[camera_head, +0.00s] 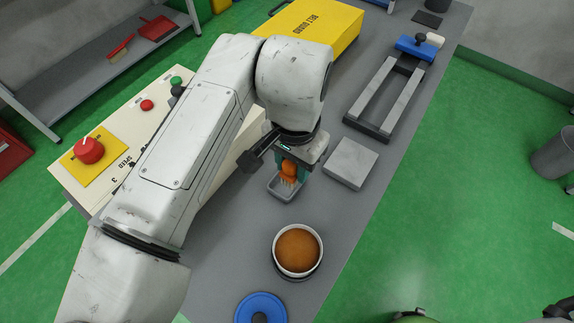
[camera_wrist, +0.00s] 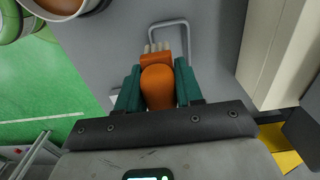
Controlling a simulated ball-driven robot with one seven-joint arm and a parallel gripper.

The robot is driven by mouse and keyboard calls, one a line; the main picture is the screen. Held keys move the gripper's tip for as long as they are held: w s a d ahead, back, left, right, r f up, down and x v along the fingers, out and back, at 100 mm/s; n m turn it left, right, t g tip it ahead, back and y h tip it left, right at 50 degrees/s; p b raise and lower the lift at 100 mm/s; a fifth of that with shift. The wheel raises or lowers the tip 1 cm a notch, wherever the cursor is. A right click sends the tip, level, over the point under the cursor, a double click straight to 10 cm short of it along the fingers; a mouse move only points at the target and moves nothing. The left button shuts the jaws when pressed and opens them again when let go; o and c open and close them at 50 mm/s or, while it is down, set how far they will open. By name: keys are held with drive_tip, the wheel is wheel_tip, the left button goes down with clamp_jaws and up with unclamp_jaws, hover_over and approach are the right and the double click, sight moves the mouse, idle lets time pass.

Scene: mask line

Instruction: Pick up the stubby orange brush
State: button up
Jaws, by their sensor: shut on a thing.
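The stubby orange brush (camera_head: 289,169) has a rounded orange handle and pale bristles. I cannot tell whether the bristles touch the tray.
A grey block (camera_head: 352,163) lies to the right. A cream control box (camera_head: 128,132) stands left, a yellow box (camera_head: 316,24) behind, a rail fixture (camera_head: 386,98) farther right.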

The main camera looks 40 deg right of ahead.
drive_tip(key=s+d+r, duration=0.1)
drive_tip(key=s+r, duration=0.7)
drive_tip(key=s, duration=0.4)
drive_tip(key=shift+s, duration=0.1)
drive_tip(key=o, duration=0.5)
drive_tip(key=shift+d, duration=0.1)
drive_tip(key=c, duration=0.4)
